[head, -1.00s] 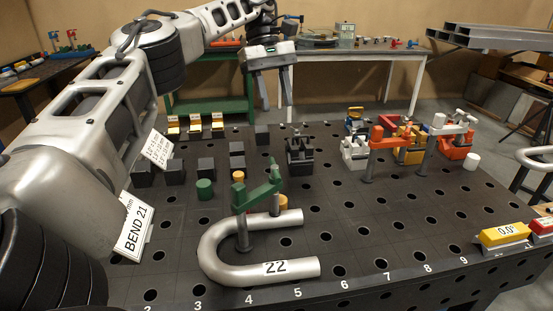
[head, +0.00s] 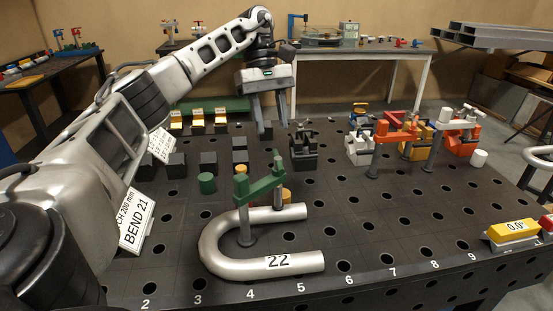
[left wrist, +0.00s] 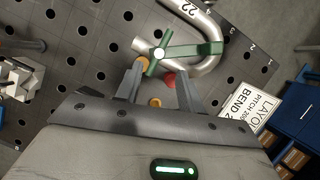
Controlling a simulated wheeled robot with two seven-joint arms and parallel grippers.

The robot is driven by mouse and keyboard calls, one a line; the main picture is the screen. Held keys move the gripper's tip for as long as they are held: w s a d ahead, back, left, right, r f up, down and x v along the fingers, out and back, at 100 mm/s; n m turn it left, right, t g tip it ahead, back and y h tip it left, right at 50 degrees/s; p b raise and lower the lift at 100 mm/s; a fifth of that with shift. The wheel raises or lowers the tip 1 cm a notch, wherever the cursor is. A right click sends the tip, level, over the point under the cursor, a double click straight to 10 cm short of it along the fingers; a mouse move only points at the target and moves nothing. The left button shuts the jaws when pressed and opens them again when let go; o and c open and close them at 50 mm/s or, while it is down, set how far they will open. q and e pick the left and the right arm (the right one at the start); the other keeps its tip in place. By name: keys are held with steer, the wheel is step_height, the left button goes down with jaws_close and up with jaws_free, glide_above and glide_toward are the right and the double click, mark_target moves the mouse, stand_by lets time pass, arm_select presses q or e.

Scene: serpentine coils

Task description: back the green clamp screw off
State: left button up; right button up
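The green clamp (head: 258,189) stands at the U-shaped steel tube marked 22 (head: 285,263), its arm reaching across the bend. Its upright screw (head: 278,172) is at the arm's far end, near an orange cylinder (head: 286,196). In the left wrist view the green clamp arm (left wrist: 196,50) and the screw's green cross handle (left wrist: 158,56) lie beyond the fingertips. My left gripper (head: 268,132) is open and empty, fingers down, behind and above the clamp; it also shows in the left wrist view (left wrist: 158,70). The fingers are apart from the screw. My right gripper is not in view.
A dark vise-like block (head: 303,150) stands just right of my left gripper. Red (head: 394,134) and orange clamps stand farther right. Dark blocks and a green cylinder (head: 206,184) are to the left. The perforated table (head: 400,220) is clear right of the tube.

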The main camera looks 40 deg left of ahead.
mark_target(278, 158)
arm_select(q)
steer(key=x, duration=0.7)
steer(key=shift+b, duration=0.35)
